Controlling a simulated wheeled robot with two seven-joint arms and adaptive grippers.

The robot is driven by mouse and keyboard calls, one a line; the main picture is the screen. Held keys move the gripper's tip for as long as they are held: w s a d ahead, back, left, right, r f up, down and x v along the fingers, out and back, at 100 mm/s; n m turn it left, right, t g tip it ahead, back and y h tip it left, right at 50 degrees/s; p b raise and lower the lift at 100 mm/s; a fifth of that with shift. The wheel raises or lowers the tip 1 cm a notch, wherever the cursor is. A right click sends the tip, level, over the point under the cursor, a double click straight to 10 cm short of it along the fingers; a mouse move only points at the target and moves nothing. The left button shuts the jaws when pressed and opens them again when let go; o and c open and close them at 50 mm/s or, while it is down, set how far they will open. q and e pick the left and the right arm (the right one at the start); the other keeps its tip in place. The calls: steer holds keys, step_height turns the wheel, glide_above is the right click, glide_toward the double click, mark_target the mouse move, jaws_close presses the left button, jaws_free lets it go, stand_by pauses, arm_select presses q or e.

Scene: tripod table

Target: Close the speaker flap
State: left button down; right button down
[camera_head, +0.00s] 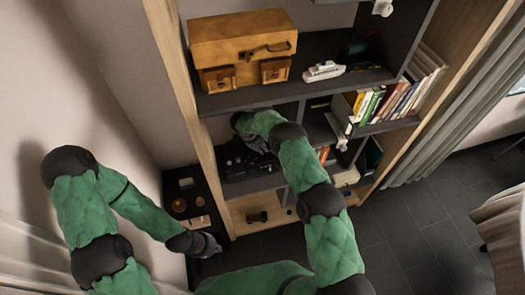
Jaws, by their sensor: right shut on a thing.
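A black boxy device (236,163), possibly the speaker, sits in the dark middle compartment of the shelf unit. Its flap cannot be made out against the dark shelf. My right arm reaches into this compartment from the front, and its bent wrist and forearm cover part of the device. My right gripper (255,143) is at the upper right of the device, shut on a dark part there. My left gripper (208,245) hangs low at the left, in front of a small dark table and away from the device. Its fingers are too small and dark to tell open from shut.
Books (385,102) fill the right compartment. A small dark table (186,187) stands left of the unit. The tiled floor (440,225) at right is clear.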

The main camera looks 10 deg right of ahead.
stand_by(0.5)
steer(key=c, duration=1.2)
jaws_free()
steer(key=shift+f, duration=0.1)
steer(key=shift+c, duration=0.2)
